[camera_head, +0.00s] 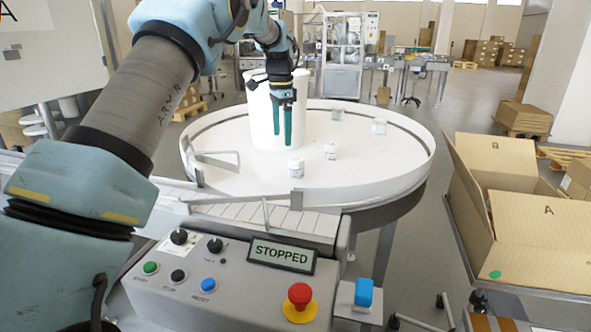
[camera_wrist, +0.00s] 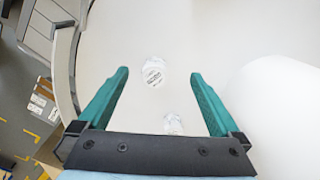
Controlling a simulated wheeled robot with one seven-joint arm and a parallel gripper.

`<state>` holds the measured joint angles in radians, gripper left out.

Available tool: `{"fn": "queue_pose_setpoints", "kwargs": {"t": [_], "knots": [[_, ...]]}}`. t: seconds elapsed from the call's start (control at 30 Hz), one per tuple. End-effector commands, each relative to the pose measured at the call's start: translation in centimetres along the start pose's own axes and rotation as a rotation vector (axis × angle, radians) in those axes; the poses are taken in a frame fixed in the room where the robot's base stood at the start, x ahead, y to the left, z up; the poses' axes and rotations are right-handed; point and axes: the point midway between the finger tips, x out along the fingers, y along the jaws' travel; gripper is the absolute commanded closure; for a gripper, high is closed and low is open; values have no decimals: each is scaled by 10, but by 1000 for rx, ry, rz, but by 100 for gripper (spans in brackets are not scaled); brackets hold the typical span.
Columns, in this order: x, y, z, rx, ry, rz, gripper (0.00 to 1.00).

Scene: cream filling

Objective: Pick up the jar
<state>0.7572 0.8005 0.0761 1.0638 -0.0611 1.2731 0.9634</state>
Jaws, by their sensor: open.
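Several small white jars stand on the round white turntable (camera_head: 360,188). One jar (camera_head: 295,167) is nearest the front rim, and a second jar (camera_head: 331,151) stands a little behind and right of it. Two more jars (camera_head: 337,114) (camera_head: 379,126) are farther back. My gripper (camera_head: 282,138) points down above the table with its green fingers apart and empty. In the wrist view, one jar (camera_wrist: 154,71) shows its lettered top between the fingertips, and another jar (camera_wrist: 173,123) is partly hidden by the gripper body. I cannot tell the height gap exactly.
A raised rim (camera_head: 420,165) surrounds the table. A control panel reading STOPPED (camera_head: 281,255) stands in front. An open cardboard box (camera_head: 545,235) is at the right.

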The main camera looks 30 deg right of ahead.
Motion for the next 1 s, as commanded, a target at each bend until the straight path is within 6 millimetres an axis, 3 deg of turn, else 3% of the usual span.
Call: {"fn": "queue_pose_setpoints", "kwargs": {"t": [0.1,0.2,0.5,0.77,1.0], "knots": [[1,5,-27,90,-6,2,1],[6,8,-34,120,-9,6,1],[47,8,-35,124,-8,6,1],[67,7,-35,122,-10,6,1],[100,6,-36,122,-9,5,1]]}}
